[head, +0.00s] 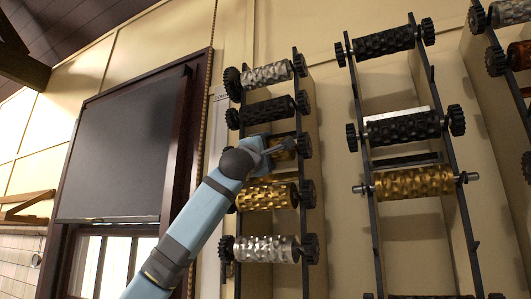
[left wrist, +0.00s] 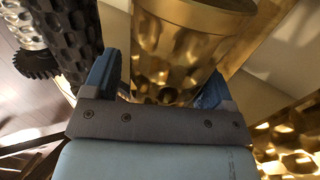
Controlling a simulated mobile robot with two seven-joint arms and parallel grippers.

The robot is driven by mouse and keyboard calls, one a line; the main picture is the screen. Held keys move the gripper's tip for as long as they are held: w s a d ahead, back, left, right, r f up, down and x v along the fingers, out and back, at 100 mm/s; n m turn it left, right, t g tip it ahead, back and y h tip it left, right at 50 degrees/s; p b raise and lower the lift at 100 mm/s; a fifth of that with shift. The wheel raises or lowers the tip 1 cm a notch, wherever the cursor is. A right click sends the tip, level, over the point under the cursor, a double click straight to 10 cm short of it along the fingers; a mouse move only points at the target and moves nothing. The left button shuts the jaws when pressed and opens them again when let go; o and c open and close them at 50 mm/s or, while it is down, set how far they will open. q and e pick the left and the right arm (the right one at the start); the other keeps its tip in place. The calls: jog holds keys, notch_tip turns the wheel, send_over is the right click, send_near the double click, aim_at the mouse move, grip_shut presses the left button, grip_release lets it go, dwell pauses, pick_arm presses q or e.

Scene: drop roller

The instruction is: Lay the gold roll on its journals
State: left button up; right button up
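A patterned gold roll (head: 286,155) sits in the left rack, below a black roll. My left arm rises to it, and my left gripper (head: 275,148) covers much of it in the head view. In the left wrist view, the gold roll (left wrist: 172,62) shows between the two blue fingers of my left gripper (left wrist: 158,88). The fingers are spread wide, with a small gap beside the left one. A second gold roll (head: 267,196) lies just below, and a third gold roll (head: 413,182) lies across the right rack on bare silver ends. My right gripper is out of view.
The left rack also holds a silver roll (head: 266,75), a black roll (head: 267,112) and a lower silver roll (head: 266,249), with dark gears at their ends. Black rolls (head: 403,129) sit in the right rack. A dark board (head: 125,150) hangs at the left.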

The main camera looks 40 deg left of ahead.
pick_arm(q)
jog(key=shift+o, duration=0.2)
jog(key=shift+d, duration=0.1)
jog(key=shift+f, duration=0.15)
jog(key=shift+s+f+b, duration=0.25)
jog(key=shift+f+b, duration=0.1)
jog(key=b+v, duration=0.4)
jog(key=v, duration=0.9)
jog(key=shift+r+b, duration=0.3)
jog(key=shift+b, duration=0.05)
jog(key=shift+s, duration=0.15)
jog(key=shift+f, duration=0.1)
